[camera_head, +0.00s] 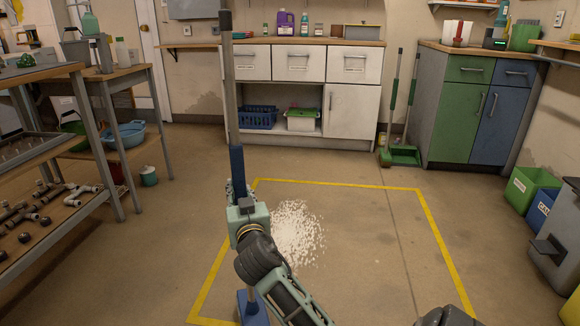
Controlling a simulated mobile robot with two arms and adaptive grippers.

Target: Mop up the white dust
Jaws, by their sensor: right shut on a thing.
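The white dust (299,235) lies in a loose patch on the floor inside a yellow taped outline. A mop (237,168) with a long grey handle and a blue grip section stands nearly upright just left of the dust. My right gripper (238,200) is shut on the mop handle, and its arm comes up from the bottom of the view. The blue mop head (252,308) is low in the view, partly hidden behind my arm. It appears on the floor, nearer to me than the dust; I cannot tell whether it touches. My left gripper is not in view.
Yellow tape (440,235) marks a floor area, clear apart from the dust and mop. A rack with pipe fittings (45,207) stands left. White cabinets (350,112) line the back. A green broom and dustpan (400,155) stand by the green-blue cabinet. Bins (530,188) are at right.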

